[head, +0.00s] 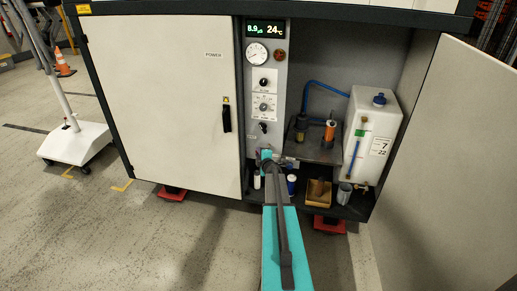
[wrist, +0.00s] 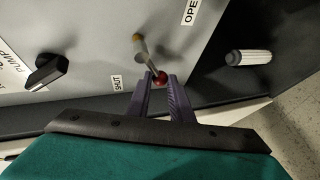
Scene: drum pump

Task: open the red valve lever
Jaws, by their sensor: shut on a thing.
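In the head view my gripper (head: 264,156) is at the bottom of the control panel (head: 264,85), and the arm hides the lever there.
A black knob (wrist: 47,70) by a PUMP label is left of the lever in the wrist view. A white ribbed cylinder (wrist: 248,57) is to its right. In the head view, a shelf (head: 326,153) and white tank (head: 372,135) stand right of the panel. The right cabinet door (head: 450,150) is open.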

